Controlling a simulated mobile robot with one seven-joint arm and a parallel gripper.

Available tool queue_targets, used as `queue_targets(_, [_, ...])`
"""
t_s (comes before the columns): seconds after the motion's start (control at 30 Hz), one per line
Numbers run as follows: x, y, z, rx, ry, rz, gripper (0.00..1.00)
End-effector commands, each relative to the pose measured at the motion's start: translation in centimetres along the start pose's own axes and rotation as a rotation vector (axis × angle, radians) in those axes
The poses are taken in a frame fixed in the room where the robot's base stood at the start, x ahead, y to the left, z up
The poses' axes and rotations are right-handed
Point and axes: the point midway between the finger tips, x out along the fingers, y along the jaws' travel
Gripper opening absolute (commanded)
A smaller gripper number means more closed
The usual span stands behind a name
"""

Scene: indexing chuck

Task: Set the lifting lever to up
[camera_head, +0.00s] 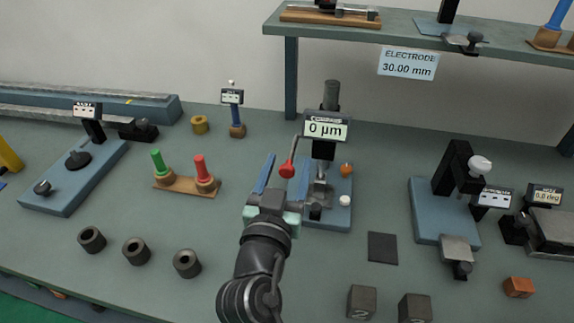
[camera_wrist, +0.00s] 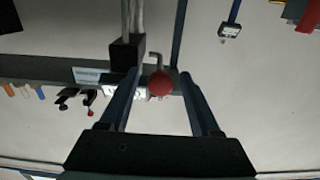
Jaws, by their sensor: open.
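The comparator stand (camera_head: 338,213) has a blue base, a dark column and a display (camera_head: 326,128) reading 0 µm. Its lifting lever is a thin grey rod with a red ball knob (camera_head: 287,170) at its end. In the head view the knob is lower than the rod's other end. In the wrist view the knob (camera_wrist: 161,84) appears between the two fingers, below a bent rod. My gripper (camera_head: 287,163) is open, with one blue finger on each side of the knob in the picture. I cannot tell whether either finger touches it. The gripper holds nothing.
Green and red handled plugs (camera_head: 180,183) stand to the left on a wooden rest.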

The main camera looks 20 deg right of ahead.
Motion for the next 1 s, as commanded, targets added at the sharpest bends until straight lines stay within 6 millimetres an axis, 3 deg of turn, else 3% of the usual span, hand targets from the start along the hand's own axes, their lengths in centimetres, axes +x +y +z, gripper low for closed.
queue_targets(0.17, [-0.01,0.01,0.01,0.0,0.0,0.0,0.62])
queue_targets(0.5, [-0.04,0.0,0.01,0.0,0.0,0.0,0.01])
queue_targets(1.0, [-0.05,0.0,0.02,0.0,0.0,0.0,0.0])
